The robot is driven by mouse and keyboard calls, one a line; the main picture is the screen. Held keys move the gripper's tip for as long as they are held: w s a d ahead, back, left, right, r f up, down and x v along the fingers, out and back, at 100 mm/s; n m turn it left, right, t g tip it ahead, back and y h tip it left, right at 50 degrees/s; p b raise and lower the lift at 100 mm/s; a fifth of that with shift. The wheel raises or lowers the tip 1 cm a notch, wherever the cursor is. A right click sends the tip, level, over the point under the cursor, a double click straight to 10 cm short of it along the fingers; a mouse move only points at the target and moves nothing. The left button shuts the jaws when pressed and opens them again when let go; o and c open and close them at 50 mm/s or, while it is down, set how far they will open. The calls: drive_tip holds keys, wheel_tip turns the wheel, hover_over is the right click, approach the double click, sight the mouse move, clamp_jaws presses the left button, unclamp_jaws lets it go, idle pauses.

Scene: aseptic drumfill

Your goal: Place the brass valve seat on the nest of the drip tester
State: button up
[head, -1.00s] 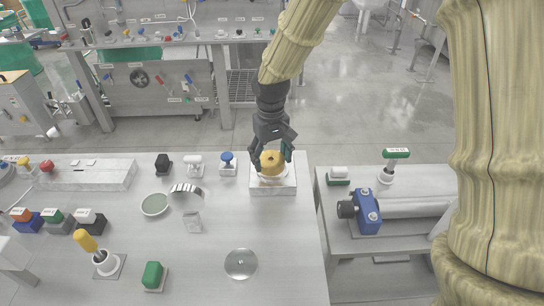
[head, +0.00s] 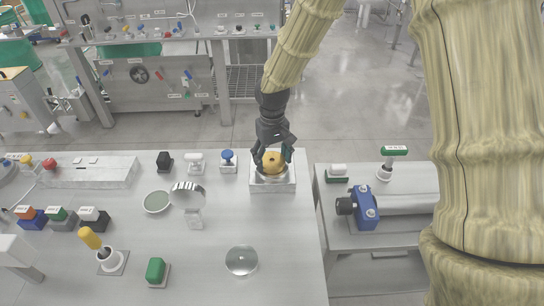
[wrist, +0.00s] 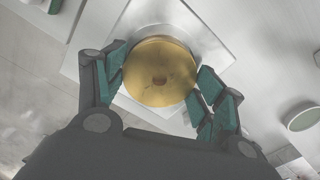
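In the wrist view the seat (wrist: 158,84) lies within the silver ring, looking roughly centred and level. My gripper (head: 273,157) is directly above, its green-padded fingers on either side of the seat. In the wrist view the gripper (wrist: 162,72) looks open, with narrow gaps beside the seat. The seat's underside is hidden.
Left of the tester stand a blue-topped fixture (head: 228,160), a white one (head: 196,161) and a black one (head: 164,160). A clear round dish (head: 241,261) lies nearer. A side table to the right holds a blue clamp (head: 364,207). The table between is clear.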

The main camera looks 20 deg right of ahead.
sight(272, 160)
drive_tip(key=o, duration=0.4)
drive_tip(key=shift+r, duration=0.1)
wheel_tip(272, 160, up, 12)
drive_tip(key=b, duration=0.1)
drive_tip(key=shift+b, duration=0.35)
idle(0.4)
